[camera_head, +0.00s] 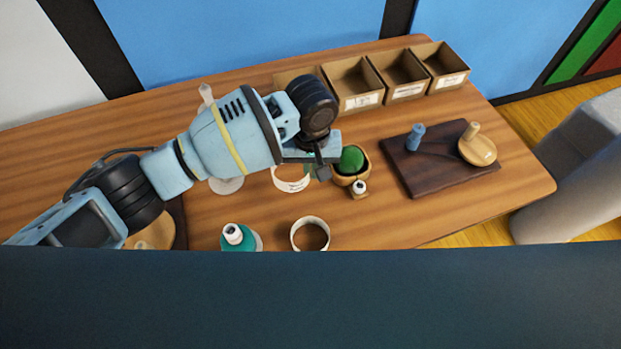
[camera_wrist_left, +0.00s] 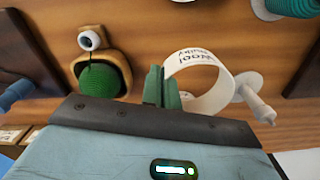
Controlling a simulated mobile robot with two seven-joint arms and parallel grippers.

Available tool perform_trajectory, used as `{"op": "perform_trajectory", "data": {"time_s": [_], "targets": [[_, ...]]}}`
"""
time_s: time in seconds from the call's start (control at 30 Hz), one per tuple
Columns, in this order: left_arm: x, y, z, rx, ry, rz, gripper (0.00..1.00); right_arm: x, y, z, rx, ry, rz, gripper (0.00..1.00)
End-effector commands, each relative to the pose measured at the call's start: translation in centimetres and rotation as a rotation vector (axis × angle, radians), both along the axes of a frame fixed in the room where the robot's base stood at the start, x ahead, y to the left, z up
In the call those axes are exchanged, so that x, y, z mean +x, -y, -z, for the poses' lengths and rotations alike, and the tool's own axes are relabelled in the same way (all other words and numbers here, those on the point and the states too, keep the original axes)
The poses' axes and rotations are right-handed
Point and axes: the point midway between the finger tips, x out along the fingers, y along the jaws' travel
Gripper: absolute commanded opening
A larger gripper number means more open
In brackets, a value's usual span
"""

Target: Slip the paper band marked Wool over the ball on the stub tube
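My left gripper (camera_head: 322,168) is low over the table, next to a white paper band (camera_head: 291,179). In the left wrist view the band (camera_wrist_left: 212,86) stands marked Wool. My left fingers (camera_wrist_left: 164,88) appear closed on its near wall. A green ball (camera_head: 351,159) sits in a wooden bowl close to the gripper; it also shows in the wrist view (camera_wrist_left: 100,80). A small wooden piece with a white, dark-centred end (camera_head: 359,188) is beside it. A teal piece with a white tube-like top (camera_head: 238,237) stands nearer me. I cannot tell clearly which one is the stub tube.
Another paper band (camera_head: 310,234) stands near the front edge. A white peg stand (camera_head: 226,186) is left of the gripper. A dark board (camera_head: 430,173) holds a blue peg (camera_head: 416,136) and a wooden knobbed piece (camera_head: 477,150). Several labelled cardboard boxes (camera_head: 359,101) line the back.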

Motion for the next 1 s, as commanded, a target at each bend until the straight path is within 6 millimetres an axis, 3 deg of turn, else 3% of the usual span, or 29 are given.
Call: {"op": "perform_trajectory", "data": {"time_s": [0.13, 0.37, 0.47, 0.57, 0.73, 1.0], "targets": [[0.0, 0.0, -1.7, 0.0, 0.001, 0.0, 0.0, 0.2, 0.0, -0.2, -0.001, 0.005, -0.001, 0.36], [0.0, -0.1, -2.1, -0.001, 0.0, 0.0, 0.0, 0.2, 0.1, -0.3, -0.002, 0.006, -0.001, 0.36], [0.2, -1.0, -2.4, -0.001, 0.006, -0.003, 0.0, 0.2, 0.1, -0.3, -0.002, 0.006, -0.001, 0.36], [0.3, -3.1, -3.2, -0.004, 0.016, -0.005, 0.0, 0.2, 0.1, -0.3, -0.003, 0.007, -0.001, 0.36], [-0.2, -8.6, -5.6, -0.009, 0.035, -0.005, 0.0, 0.3, 0.1, -0.3, -0.003, 0.008, -0.001, 0.36], [-4.3, -17.0, -9.4, -0.006, 0.031, -0.002, 0.0, 0.3, 0.1, -0.4, -0.002, 0.01, -0.001, 0.36]]}}
